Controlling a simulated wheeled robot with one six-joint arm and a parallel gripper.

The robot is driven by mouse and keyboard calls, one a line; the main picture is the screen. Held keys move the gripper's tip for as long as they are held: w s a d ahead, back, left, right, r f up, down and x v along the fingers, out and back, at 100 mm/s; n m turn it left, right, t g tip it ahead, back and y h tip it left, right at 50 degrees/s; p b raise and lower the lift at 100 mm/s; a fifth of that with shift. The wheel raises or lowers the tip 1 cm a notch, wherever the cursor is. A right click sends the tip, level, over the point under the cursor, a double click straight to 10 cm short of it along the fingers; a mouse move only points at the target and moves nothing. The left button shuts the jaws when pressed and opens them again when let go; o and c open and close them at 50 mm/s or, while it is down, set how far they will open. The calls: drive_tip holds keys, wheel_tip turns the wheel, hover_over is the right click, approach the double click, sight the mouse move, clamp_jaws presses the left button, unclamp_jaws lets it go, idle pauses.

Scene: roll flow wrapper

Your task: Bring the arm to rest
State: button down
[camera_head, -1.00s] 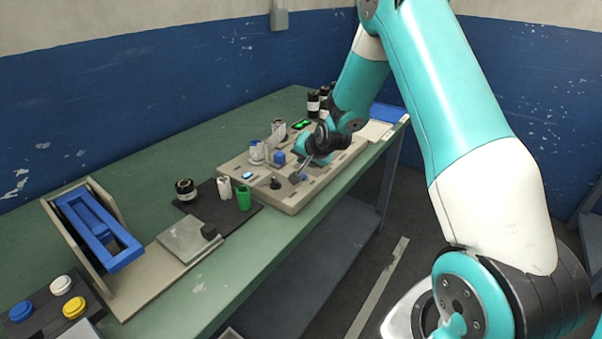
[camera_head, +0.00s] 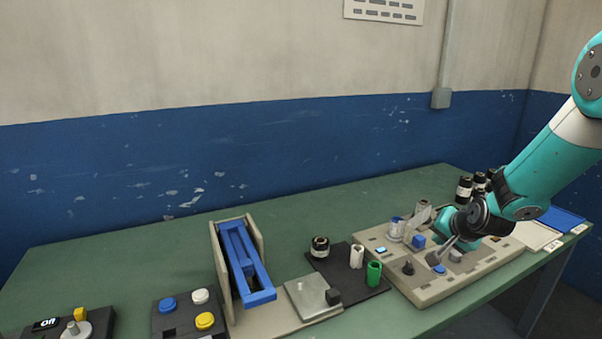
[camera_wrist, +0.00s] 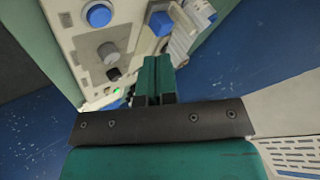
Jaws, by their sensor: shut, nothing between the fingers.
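My gripper (camera_wrist: 155,68) shows in the wrist view with its two teal fingers together and nothing between them. Beyond the fingertips is a light panel (camera_wrist: 88,48) with a blue button (camera_wrist: 99,15), a grey knob (camera_wrist: 109,53) and a small dark knob (camera_wrist: 113,74). In the head view my arm comes in from the right, and its wrist end is low over the beige machine (camera_head: 410,283) on the green table. The fingers are hard to make out there. I cannot tell whether they touch the machine.
Left of the machine are a dark mat (camera_head: 338,272) with a green roll (camera_head: 374,273) and a white roll (camera_head: 357,256), and a blue frame (camera_head: 246,262) in a beige stand. A button box (camera_head: 186,318) is at the front. The green table (camera_head: 130,262) is clear behind left.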

drive_tip(key=s+a+r+n+g+y, duration=0.2)
drive_tip(key=s+a+r+n, duration=0.2)
drive_tip(key=s+a+r, duration=0.35)
drive_tip(key=s+a+r+n+g+y, duration=0.2)
drive_tip(key=s+a+r+n, duration=0.2)
drive_tip(key=s+a, duration=0.55)
drive_tip(key=s+a+r+n+g, duration=0.1)
drive_tip(key=s+a+n+g, duration=0.1)
drive_tip(key=s, duration=0.7)
drive_tip(key=s+a+r+n+g, duration=0.2)
drive_tip(key=s+a+n, duration=0.2)
drive_tip(key=s, duration=0.5)
drive_tip(key=shift+a+r+n+g, duration=0.2)
drive_tip(key=shift+a+n+g, duration=0.15)
drive_tip(key=shift+n, duration=0.65)
